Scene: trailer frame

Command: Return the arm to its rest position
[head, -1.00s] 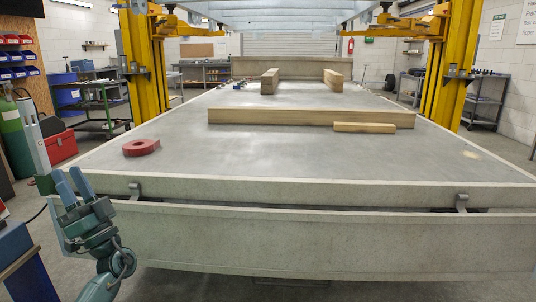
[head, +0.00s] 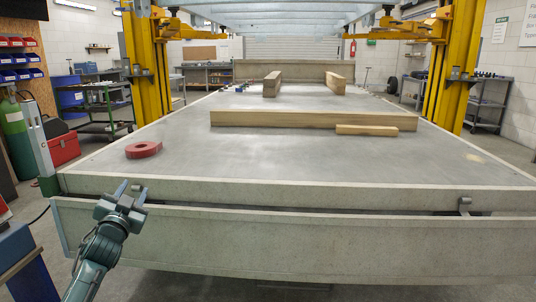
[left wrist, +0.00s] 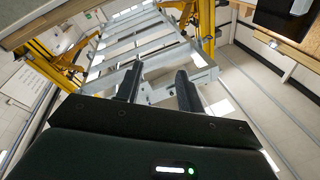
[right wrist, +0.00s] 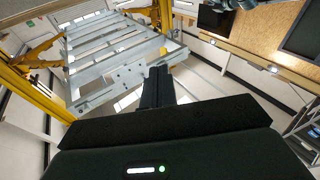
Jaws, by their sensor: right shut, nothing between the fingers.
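My left gripper (head: 130,188) is in front of the trailer bed's near left corner in the head view, pointing up. Its two fingers are apart with nothing between them, and they also show spread in the left wrist view (left wrist: 157,85). My right gripper (right wrist: 158,85) shows only in the right wrist view; its fingers are together and hold nothing. The right arm is outside the head view. The trailer bed (head: 290,160) fills the middle of the head view, with its near side panel (head: 300,245) hanging below the edge.
A red ring-shaped part (head: 144,149) lies on the bed at left. A long timber (head: 310,119) and a short one (head: 366,130) lie farther back. Yellow lift posts (head: 146,70) flank the bed. A blue object (head: 22,262) stands at lower left, near my left arm.

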